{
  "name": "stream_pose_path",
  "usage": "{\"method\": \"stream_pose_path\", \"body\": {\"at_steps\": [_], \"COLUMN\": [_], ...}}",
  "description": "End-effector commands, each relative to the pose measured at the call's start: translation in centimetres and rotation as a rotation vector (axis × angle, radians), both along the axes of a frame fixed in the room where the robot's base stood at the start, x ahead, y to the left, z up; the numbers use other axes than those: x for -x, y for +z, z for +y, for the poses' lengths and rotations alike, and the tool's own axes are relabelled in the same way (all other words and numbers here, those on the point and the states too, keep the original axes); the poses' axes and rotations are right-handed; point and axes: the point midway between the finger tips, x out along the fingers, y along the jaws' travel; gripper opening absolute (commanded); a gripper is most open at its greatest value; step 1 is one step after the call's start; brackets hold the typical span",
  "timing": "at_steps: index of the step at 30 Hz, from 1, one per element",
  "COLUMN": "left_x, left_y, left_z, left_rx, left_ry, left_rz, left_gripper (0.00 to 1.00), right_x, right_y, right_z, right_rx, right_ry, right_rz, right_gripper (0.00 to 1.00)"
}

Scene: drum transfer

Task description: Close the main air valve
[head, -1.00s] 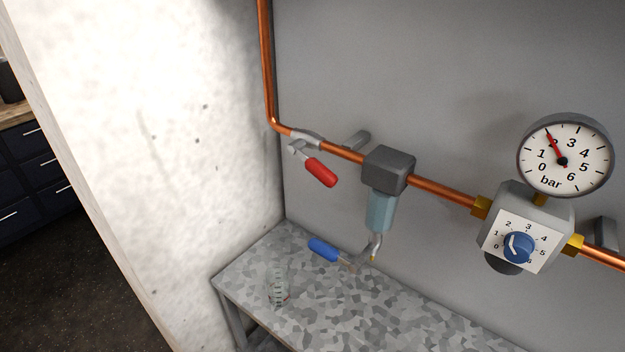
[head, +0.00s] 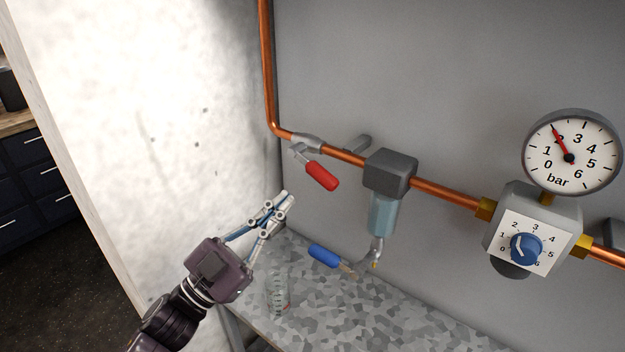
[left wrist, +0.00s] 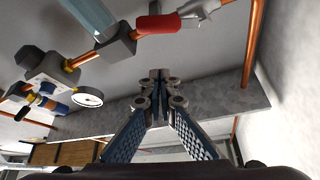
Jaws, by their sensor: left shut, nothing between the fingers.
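The main air valve has a red-handled lever (head: 321,176) on the copper pipe at the upper left of the wall. The handle slants down and to the right, at an angle to the pipe. It also shows at the top of the left wrist view as a red grip (left wrist: 156,24). My left gripper (head: 286,199) is shut and empty, below and left of the red handle and apart from it. Its closed fingertips show in the left wrist view (left wrist: 159,76). My right gripper is in neither view.
A filter with a blue-grey bowl (head: 384,214) hangs right of the valve. Further right are a regulator with a blue knob (head: 526,249) and a pressure gauge (head: 571,152). A blue-handled tool (head: 324,255) and a clear glass (head: 277,292) are on the speckled bench (head: 340,310).

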Motion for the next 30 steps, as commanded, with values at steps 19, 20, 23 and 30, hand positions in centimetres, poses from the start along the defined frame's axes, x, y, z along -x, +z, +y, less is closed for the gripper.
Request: {"method": "stream_pose_path", "body": {"at_steps": [19, 20, 23, 30], "left_x": [-6.2, -6.4, -6.8, -7.2], "left_y": [4.1, 3.5, 2.4, 1.2], "left_z": [-6.6, -6.5, -6.2, -5.9], "left_rx": [0.000, 0.000, 0.001, 0.000], "left_ry": [-0.006, -0.007, -0.008, -0.008], "left_rz": [-0.001, -0.001, -0.003, -0.006], "left_gripper": [0.00, 0.00, 0.00, 0.00], "right_x": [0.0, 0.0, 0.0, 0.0], "right_y": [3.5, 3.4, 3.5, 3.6], "right_z": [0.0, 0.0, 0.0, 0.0], "right_rx": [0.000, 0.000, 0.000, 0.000], "right_ry": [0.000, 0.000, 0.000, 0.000], "right_rz": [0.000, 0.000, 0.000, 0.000], "right_gripper": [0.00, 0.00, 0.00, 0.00]}}
